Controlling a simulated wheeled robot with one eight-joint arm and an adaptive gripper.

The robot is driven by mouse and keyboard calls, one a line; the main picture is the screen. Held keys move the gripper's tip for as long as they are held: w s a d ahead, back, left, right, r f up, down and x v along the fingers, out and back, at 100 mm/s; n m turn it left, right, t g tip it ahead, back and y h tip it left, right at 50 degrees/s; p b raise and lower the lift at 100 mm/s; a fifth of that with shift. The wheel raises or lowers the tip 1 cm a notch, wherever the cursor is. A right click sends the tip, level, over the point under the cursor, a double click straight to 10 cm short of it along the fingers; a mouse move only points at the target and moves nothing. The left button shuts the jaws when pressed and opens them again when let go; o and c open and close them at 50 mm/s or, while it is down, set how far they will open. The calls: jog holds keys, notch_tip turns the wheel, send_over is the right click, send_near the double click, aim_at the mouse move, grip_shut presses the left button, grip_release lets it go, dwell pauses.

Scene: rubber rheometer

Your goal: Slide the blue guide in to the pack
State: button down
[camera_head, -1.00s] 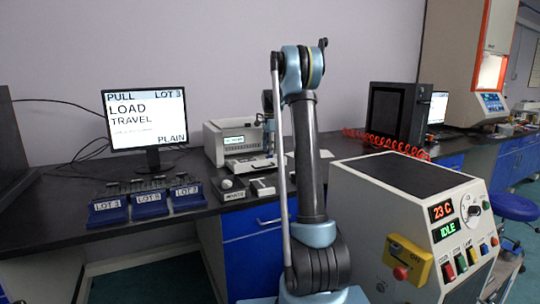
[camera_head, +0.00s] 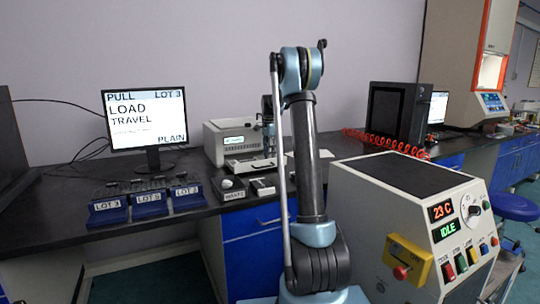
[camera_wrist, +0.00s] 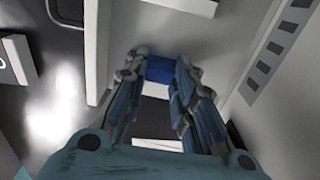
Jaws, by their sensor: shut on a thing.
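The blue guide (camera_wrist: 160,70) shows in the wrist view as a small blue block between the fingertips of my gripper (camera_wrist: 160,72). My gripper is shut on it. A white surface and a dark opening lie below and around the block.
A monitor (camera_head: 146,118) reads PULL, LOT 3, LOAD, TRAVEL. Blue lot trays (camera_head: 150,204) and a WASTE box (camera_head: 232,190) stand on the black bench. A grey console (camera_head: 415,170) showing 23 C and IDLE stands close at right. A light wall (camera_wrist: 97,45) is close left of my fingers.

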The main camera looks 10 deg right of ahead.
jog(key=a, duration=0.1)
jog(key=s+a, duration=0.1)
jog(key=a, duration=0.1)
jog(key=shift+a, duration=0.25)
jog(key=c, duration=1.3)
grip_release()
jog(key=shift+r, duration=0.1)
notch_tip(320, 180, up, 12)
jog(key=shift+f, duration=0.15)
